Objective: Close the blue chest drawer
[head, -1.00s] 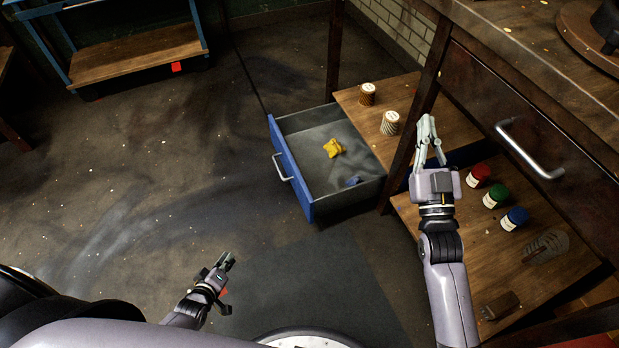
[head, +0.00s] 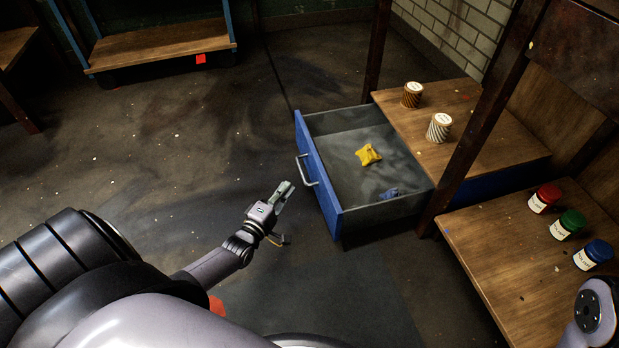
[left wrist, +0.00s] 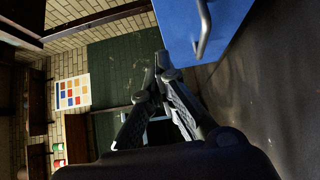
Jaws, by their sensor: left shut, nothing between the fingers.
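The blue chest drawer (head: 320,178) stands pulled out in the head view, its blue front facing left with a grey bar handle (head: 308,170). A yellow item (head: 368,154) and a small blue item (head: 389,194) lie inside. My left gripper (head: 286,188) is shut and empty, just left of the drawer front, near the handle and apart from it. In the left wrist view the blue drawer front (left wrist: 202,25) and its handle (left wrist: 203,30) show at the top, beside the shut fingers. At the lower right of the head view only part of my right arm shows; its gripper is out of frame.
The chest's wooden top (head: 470,125) carries two striped cups (head: 412,95) (head: 439,127). A wooden shelf (head: 500,265) at right holds red (head: 543,199), green (head: 568,224) and blue (head: 593,255) jars. A dark table leg (head: 470,140) rises beside the drawer. The floor left of the drawer is open.

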